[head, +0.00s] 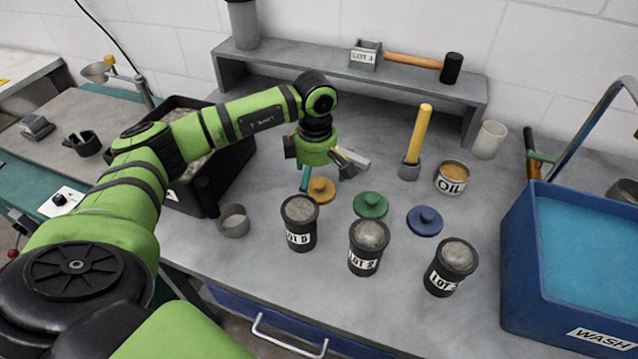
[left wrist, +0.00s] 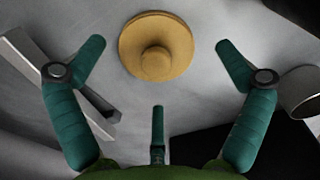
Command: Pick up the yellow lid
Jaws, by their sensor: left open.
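The yellow lid (head: 321,190) is a round, mustard-coloured disc with a knob, lying flat on the grey bench just behind the LOT 5 pot. In the left wrist view the yellow lid (left wrist: 157,46) lies ahead, between and a little beyond the green fingers. My left gripper (head: 318,183) hangs over the lid, pointing down. Its fingers (left wrist: 158,80) are spread apart and empty, and the lid is not between them in a grasp. My right gripper is not in view.
A green lid (head: 370,205) and a blue lid (head: 425,221) lie to the right. Black pots (head: 299,223), (head: 368,247), (head: 451,267) stand in front.

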